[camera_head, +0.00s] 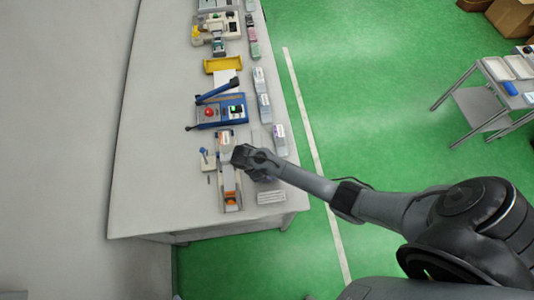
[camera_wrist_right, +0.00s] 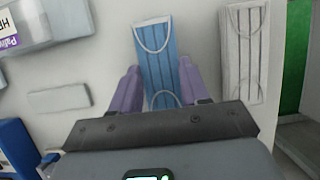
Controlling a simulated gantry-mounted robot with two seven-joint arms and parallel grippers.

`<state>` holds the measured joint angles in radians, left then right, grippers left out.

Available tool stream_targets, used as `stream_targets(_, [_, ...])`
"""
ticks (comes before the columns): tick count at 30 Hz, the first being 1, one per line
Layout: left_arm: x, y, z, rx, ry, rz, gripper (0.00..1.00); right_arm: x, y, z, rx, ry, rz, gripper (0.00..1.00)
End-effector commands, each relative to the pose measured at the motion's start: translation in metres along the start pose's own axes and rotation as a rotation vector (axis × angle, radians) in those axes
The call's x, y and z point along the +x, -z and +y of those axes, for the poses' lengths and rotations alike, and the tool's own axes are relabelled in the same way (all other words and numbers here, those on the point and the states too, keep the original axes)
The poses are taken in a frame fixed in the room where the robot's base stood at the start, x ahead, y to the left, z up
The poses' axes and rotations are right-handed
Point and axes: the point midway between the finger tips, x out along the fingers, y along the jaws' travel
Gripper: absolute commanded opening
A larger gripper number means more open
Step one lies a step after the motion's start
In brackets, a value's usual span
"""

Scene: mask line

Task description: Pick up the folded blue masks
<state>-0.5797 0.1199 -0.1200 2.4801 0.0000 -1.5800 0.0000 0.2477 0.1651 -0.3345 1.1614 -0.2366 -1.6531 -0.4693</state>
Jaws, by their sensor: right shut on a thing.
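The folded blue masks (camera_wrist_right: 157,50), with white ear loops, show in the right wrist view as a narrow pleated strip. My right gripper (camera_wrist_right: 158,82) has its two purple fingers closed on their long sides. Whether the masks touch the table or are slightly raised, I cannot tell. In the head view my right gripper (camera_head: 256,163) is over the near part of the table, and my arm mostly hides the blue masks there. My left gripper is in neither view.
Folded white masks (camera_wrist_right: 244,55) lie just right of the blue ones, near the table's edge; they also show in the head view (camera_head: 271,197). A blue machine with a red button (camera_head: 222,112) stands farther up the table (camera_head: 150,190). A cart (camera_head: 485,105) stands at right.

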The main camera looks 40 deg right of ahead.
Motion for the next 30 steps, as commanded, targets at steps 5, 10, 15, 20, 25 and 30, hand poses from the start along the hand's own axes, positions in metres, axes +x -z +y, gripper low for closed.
stream_targets(5, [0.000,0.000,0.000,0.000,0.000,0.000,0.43,-0.001,0.000,0.000,0.000,0.000,0.001,0.17])
stream_targets(10, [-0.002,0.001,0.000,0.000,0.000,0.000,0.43,-0.010,-0.004,0.000,0.000,0.000,0.001,0.17])
stream_targets(15, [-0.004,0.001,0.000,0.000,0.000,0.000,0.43,-0.030,-0.011,0.000,-0.001,-0.001,0.003,0.17])
stream_targets(20, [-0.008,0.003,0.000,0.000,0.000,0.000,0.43,-0.042,-0.041,-0.007,0.001,0.002,0.000,0.17])
stream_targets(25, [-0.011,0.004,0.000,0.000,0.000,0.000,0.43,-0.048,-0.080,-0.015,0.002,0.001,0.001,0.17])
stream_targets(30, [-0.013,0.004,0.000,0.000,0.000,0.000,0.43,-0.053,-0.113,-0.022,0.000,0.001,0.001,0.17])
